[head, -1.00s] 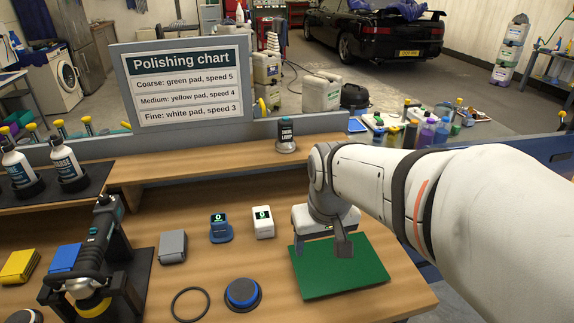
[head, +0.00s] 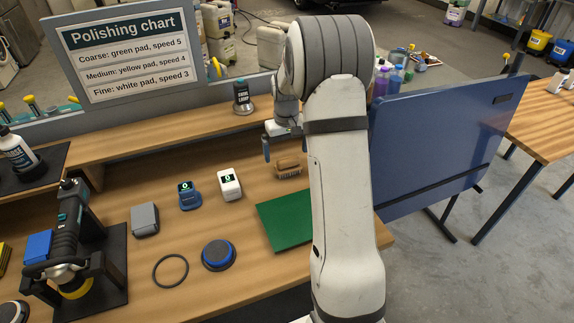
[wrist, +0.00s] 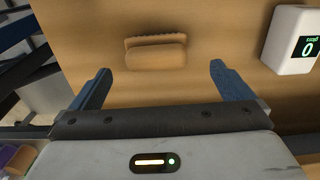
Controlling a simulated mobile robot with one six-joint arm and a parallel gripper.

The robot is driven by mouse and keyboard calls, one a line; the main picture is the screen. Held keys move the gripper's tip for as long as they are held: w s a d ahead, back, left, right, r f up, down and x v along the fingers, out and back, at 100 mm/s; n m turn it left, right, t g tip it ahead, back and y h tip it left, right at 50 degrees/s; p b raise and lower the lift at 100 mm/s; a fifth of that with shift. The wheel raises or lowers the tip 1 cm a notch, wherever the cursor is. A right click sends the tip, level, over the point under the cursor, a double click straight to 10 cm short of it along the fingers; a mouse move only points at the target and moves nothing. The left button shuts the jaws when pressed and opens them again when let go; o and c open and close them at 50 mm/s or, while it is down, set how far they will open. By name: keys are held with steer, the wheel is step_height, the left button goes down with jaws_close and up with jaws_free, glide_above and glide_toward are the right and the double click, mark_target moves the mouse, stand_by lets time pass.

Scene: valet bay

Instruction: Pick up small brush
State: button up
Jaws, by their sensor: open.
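The small brush (head: 289,168) has a wooden back and lies on the workbench, just behind the green mat. In the wrist view the brush (wrist: 156,54) lies ahead of the fingertips, roughly centred between them and apart from both. My gripper (wrist: 158,78) is open and empty, with its two blue fingers spread wide. In the head view my gripper (head: 281,150) hangs above the bench beside the brush, and my arm hides one finger.
A green mat (head: 284,222) lies in front of the brush, partly behind my arm. A white gloss meter (head: 229,184) and a blue one (head: 189,196) stand to the left. The swirl lamp (head: 242,98) stands on the raised shelf behind. A blue panel (head: 440,140) stands to the right.

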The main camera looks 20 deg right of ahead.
mark_target(288, 158)
steer(key=f, duration=0.3)
steer(key=f+p, duration=0.1)
steer(key=f, duration=0.2)
steer(key=shift+s+d+f, duration=0.1)
steer(key=shift+s+d, duration=0.1)
steer(key=shift+c, duration=0.2)
steer(key=c, duration=1)
step_height(288, 158, up, 10)
steer(key=shift+r+b, duration=0.1)
steer(key=shift+b, duration=0.45)
steer(key=shift+c, duration=0.2)
